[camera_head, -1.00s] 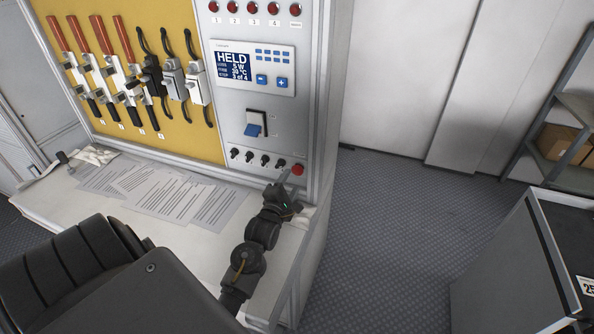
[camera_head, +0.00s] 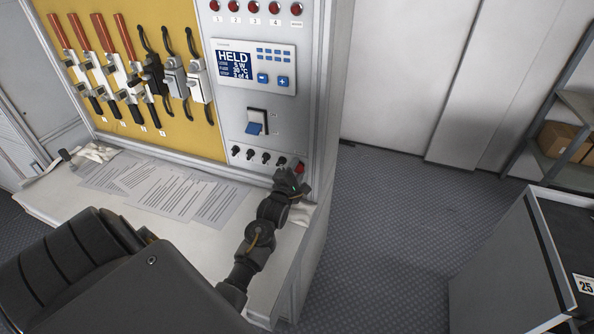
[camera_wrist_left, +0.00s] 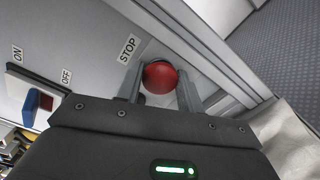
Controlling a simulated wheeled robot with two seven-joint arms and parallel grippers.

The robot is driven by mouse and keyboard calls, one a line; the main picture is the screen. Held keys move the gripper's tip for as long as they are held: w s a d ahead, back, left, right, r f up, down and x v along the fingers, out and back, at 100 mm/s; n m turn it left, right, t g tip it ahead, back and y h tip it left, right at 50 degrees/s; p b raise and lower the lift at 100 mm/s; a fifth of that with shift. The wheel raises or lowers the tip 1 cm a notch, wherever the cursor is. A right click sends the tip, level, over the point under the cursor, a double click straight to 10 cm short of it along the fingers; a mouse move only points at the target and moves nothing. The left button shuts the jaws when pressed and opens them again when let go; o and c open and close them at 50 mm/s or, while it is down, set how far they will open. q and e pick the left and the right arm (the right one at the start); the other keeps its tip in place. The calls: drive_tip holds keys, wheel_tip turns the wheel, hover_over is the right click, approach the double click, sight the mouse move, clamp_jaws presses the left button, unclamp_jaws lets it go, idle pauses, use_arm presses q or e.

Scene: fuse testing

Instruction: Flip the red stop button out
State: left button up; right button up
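The red stop button (camera_head: 299,167) sits low on the right of the grey panel, and its round cap (camera_wrist_left: 159,75) shows beside the STOP label in the left wrist view. My left gripper (camera_head: 295,180) is up against the panel at the button and partly covers it from the head. In the left wrist view, the fingers of my left gripper (camera_wrist_left: 160,88) stand on either side of the red cap, very close to it. I cannot tell whether they press on it. My right gripper is not in view.
Several small black switches (camera_head: 258,157) line the panel left of the button. Above them is a blue ON/OFF rocker (camera_head: 254,127) and a display (camera_head: 254,68) reading HELD. Paper sheets (camera_head: 165,192) lie on the white bench (camera_head: 205,242). A grey cabinet (camera_head: 505,270) stands at right.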

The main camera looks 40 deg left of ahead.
use_arm(q)
clamp_jaws()
drive_tip(key=shift+s+d+r+p, duration=0.1)
drive_tip(key=shift+s+d+p, duration=0.05)
drive_tip(key=shift+s+p, duration=0.35)
drive_tip(key=shift+w+f, duration=0.1)
drive_tip(key=shift+f, duration=0.1)
drive_tip(key=shift+o, duration=1.8)
unclamp_jaws()
drive_tip(key=o, duration=0.3)
drive_tip(key=shift+r, duration=0.1)
drive_tip(key=shift+o, duration=0.2)
drive_tip(key=shift+s+d, duration=0.1)
drive_tip(key=shift+s, duration=0.25)
drive_tip(key=b+v, duration=0.2)
drive_tip(key=v, duration=0.8)
drive_tip(key=shift+s+b, duration=0.15)
drive_tip(key=shift+b, duration=0.15)
drive_tip(key=shift+d, duration=0.1)
